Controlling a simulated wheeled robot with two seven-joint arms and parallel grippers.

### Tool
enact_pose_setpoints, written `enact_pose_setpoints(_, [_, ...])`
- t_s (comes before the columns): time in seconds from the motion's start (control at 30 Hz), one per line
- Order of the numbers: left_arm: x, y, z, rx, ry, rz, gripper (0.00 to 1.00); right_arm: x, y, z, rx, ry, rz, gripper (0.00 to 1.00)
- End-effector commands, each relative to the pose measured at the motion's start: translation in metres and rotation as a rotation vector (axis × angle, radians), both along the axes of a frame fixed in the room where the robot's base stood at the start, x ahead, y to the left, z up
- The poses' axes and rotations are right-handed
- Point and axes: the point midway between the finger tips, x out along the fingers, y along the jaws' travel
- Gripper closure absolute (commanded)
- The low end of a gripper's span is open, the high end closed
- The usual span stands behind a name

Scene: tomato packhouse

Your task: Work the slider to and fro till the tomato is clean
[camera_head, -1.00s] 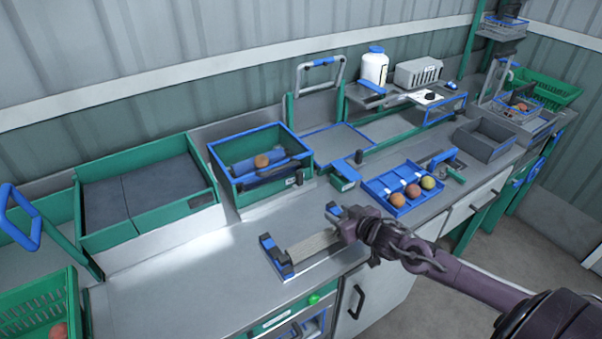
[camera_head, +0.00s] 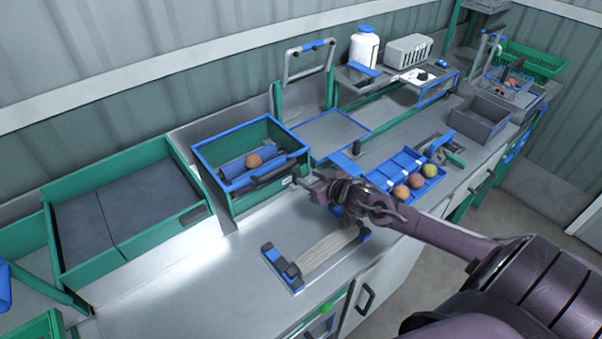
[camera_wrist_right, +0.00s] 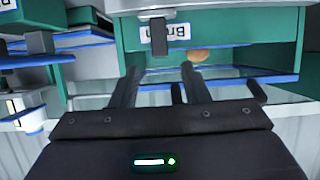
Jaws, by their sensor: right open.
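A green box with a blue rim (camera_head: 228,188) stands at the middle of the bench. An orange-red tomato (camera_head: 254,160) lies inside it on a blue part; the tomato's surface is too small to judge for dirt. My right gripper (camera_head: 314,184) is open and empty just right of the box's front corner. In the right wrist view, the open fingers (camera_wrist_right: 160,82) point at the box, with a dark upright handle (camera_wrist_right: 158,36) beyond them and the tomato (camera_wrist_right: 200,55) partly hidden.
A blue tray (camera_head: 382,178) with several tomatoes lies right of my gripper. A pale slatted strip with blue ends (camera_head: 328,250) lies in front of the box. A low green bin (camera_head: 160,260) stands to the left. The bench between is bare.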

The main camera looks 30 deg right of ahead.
Motion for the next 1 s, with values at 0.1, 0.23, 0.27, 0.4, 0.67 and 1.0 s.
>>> enact_pose_setpoints(0.1, [-0.007, 0.001, 0.002, 0.001, 0.010, 0.000, 1.00, 0.017, 0.001, -0.005, 0.003, -0.003, -0.002, 0.58])
enact_pose_setpoints(0.23, [-0.003, 0.000, 0.003, 0.001, 0.004, 0.000, 1.00, 0.031, 0.002, -0.011, 0.002, -0.002, -0.002, 0.58])
enact_pose_setpoints(0.27, [0.000, 0.000, 0.004, 0.000, 0.001, 0.000, 1.00, 0.033, 0.002, -0.012, 0.002, -0.001, -0.002, 0.58])
enact_pose_setpoints(0.4, [0.016, -0.001, 0.006, -0.002, -0.023, 0.000, 1.00, 0.041, 0.003, -0.016, 0.001, -0.001, 0.000, 0.58])
enact_pose_setpoints(0.67, [0.018, -0.001, 0.006, -0.003, -0.027, -0.001, 1.00, 0.043, 0.004, -0.018, 0.001, 0.000, 0.001, 0.58])
enact_pose_setpoints(1.0, [0.009, 0.000, 0.005, -0.001, -0.013, -0.001, 1.00, 0.043, 0.004, -0.018, 0.000, 0.000, 0.000, 0.92])
